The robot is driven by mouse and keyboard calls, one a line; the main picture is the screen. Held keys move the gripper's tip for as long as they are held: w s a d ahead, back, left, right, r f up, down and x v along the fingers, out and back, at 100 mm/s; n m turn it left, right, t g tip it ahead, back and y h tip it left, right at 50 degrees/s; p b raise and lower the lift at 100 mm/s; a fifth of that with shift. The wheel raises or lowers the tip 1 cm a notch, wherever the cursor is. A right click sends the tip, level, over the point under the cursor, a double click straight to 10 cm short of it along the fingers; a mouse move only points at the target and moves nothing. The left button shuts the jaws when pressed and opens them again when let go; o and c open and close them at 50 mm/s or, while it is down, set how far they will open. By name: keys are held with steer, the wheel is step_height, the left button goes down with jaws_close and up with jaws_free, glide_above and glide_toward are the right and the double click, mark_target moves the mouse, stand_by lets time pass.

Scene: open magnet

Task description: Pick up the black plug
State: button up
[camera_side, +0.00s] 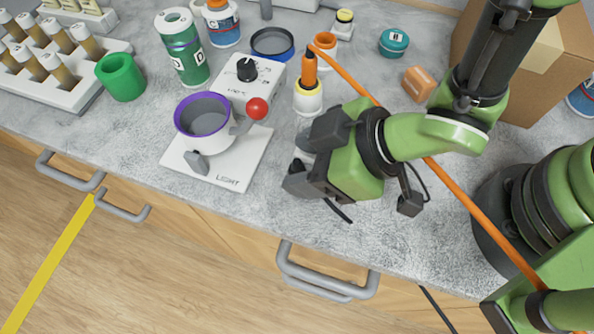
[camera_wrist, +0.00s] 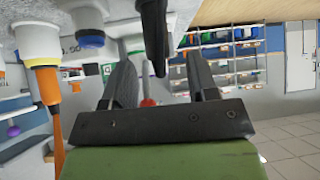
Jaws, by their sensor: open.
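The black plug (camera_wrist: 153,38) shows in the wrist view, which appears upside down, as a dark upright shape at the top, between the lines of my two fingers. My gripper (camera_wrist: 159,62) is open, with a wide gap between its fingers and nothing held. In the side view my gripper (camera_side: 300,158) is low over the worktop, right of the white LIGHT device. There it hides the black plug. A piece of black cable (camera_side: 340,211) comes out beneath it. I cannot tell whether the fingers touch the plug.
An orange plug (camera_side: 309,68) stands in a white, yellow-ringed base, with its orange cable (camera_side: 450,176) running under my arm. The LIGHT device (camera_side: 230,176) with a purple-rimmed cup (camera_side: 204,115) and red knob (camera_side: 257,108) stands left. The worktop's front edge is close by.

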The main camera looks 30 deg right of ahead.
steer(key=shift+x, duration=1.9)
jaws_close()
steer(key=shift+r, duration=0.1)
